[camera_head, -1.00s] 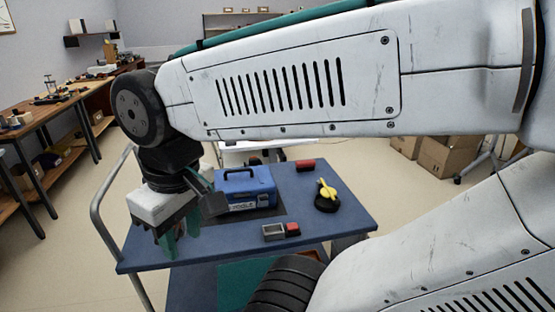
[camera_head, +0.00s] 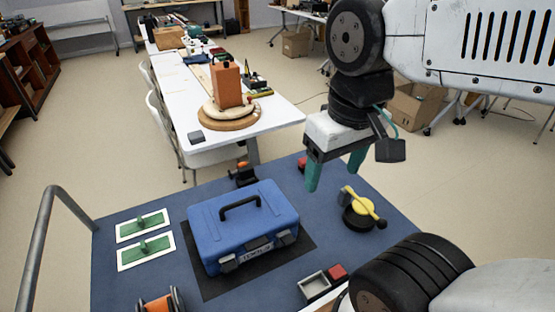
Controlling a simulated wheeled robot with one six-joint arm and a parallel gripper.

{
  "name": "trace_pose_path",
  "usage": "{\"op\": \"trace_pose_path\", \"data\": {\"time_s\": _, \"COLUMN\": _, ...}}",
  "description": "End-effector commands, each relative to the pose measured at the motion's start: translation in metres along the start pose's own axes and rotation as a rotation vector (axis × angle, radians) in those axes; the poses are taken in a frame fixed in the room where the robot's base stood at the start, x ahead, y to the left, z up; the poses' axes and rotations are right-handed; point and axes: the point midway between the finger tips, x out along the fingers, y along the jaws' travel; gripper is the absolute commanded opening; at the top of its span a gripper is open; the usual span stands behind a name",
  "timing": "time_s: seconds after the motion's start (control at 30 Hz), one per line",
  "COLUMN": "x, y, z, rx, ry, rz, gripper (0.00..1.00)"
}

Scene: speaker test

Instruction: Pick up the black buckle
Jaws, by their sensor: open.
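I cannot make out a separate black buckle for certain. A blue toolbox (camera_head: 225,222) with a black handle (camera_head: 240,204) stands on a dark mat (camera_head: 213,288) on the blue cart top (camera_head: 120,277). Two dark latches, one at the left (camera_head: 228,264) and one at the right (camera_head: 290,237), sit on its front. A round black thing with a yellow bar (camera_head: 360,209) lies to the right. A small black and orange thing (camera_head: 243,174) is behind the toolbox. My gripper (camera_head: 336,174) is open with green fingers pointing down, empty, above the cart's back right part.
Two green-and-white trowels (camera_head: 144,239) lie left of the toolbox. A grey tray with a red block (camera_head: 315,285) is at the front right, and an orange spool (camera_head: 160,302) at the front left. A metal rail (camera_head: 42,245) edges the cart. A white table (camera_head: 240,118) stands behind.

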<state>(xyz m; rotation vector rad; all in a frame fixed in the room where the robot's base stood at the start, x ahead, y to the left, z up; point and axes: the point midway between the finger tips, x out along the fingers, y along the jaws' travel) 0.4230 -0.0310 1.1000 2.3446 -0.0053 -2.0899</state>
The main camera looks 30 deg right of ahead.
Motion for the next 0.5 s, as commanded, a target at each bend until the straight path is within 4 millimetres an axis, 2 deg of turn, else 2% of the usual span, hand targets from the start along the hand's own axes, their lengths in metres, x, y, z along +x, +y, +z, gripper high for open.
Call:
{"op": "trace_pose_path", "data": {"time_s": 0.17, "x": 0.001, "y": -0.003, "z": -0.036, "rx": -0.008, "ry": -0.018, "rz": -0.002, "gripper": 0.73}}
{"op": "trace_pose_path", "data": {"time_s": 0.33, "x": 0.015, "y": -0.002, "z": -0.104, "rx": -0.001, "ry": -0.041, "rz": -0.002, "gripper": 0.73}}
{"op": "trace_pose_path", "data": {"time_s": 0.5, "x": 0.048, "y": -0.006, "z": -0.175, "rx": 0.002, "ry": -0.062, "rz": -0.003, "gripper": 0.73}}
